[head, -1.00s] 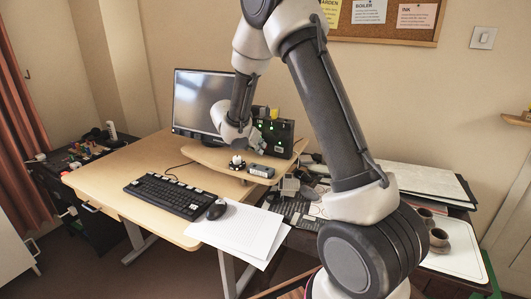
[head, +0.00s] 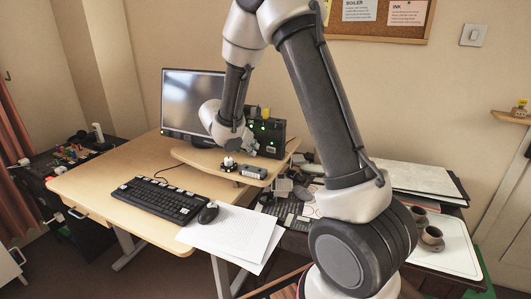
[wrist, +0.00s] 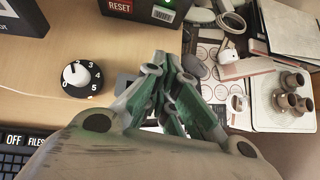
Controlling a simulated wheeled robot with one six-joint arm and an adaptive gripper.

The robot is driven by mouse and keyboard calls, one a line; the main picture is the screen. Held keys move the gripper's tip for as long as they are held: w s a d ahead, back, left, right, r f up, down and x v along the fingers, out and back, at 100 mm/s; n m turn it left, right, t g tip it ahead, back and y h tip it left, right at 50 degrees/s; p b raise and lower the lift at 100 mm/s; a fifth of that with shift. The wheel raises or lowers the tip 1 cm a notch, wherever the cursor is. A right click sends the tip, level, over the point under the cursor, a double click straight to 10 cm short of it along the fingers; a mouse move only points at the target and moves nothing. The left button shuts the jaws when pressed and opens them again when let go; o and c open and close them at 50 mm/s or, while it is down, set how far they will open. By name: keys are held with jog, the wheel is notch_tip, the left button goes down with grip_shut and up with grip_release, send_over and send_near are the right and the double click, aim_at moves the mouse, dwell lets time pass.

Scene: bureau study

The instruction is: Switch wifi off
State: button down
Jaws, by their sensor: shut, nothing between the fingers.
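A black box (head: 268,134) with small green lights stands on the raised wooden shelf, right of the monitor. In the wrist view its front (wrist: 140,10) shows at the top edge, with a red RESET label (wrist: 120,6) and a WIFI label (wrist: 163,15) below a green light. The wifi switch itself is mostly cut off, and its position cannot be told. My gripper (wrist: 164,62) is shut and empty, its fingertips just below the WIFI label in the picture. In the head view my gripper (head: 246,146) is close to the box's left front; contact cannot be told.
A numbered dial (wrist: 81,75) sits on the shelf (head: 200,160), left of my gripper. A small grey device (head: 252,172) lies at the shelf's front. A keyboard (head: 158,200), mouse (head: 208,213) and papers (head: 232,232) lie below. Cups (head: 431,236) stand on the right.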

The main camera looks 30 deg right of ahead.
aim_at(271, 149)
jog(key=shift+f, duration=0.1)
jog(key=x, duration=1)
jog(key=shift+d+f, duration=0.1)
jog(key=shift+w+d, duration=0.7)
jog(key=shift+d, duration=0.35)
jog(key=shift+w+d, duration=0.4)
jog(key=shift+d, duration=0.2)
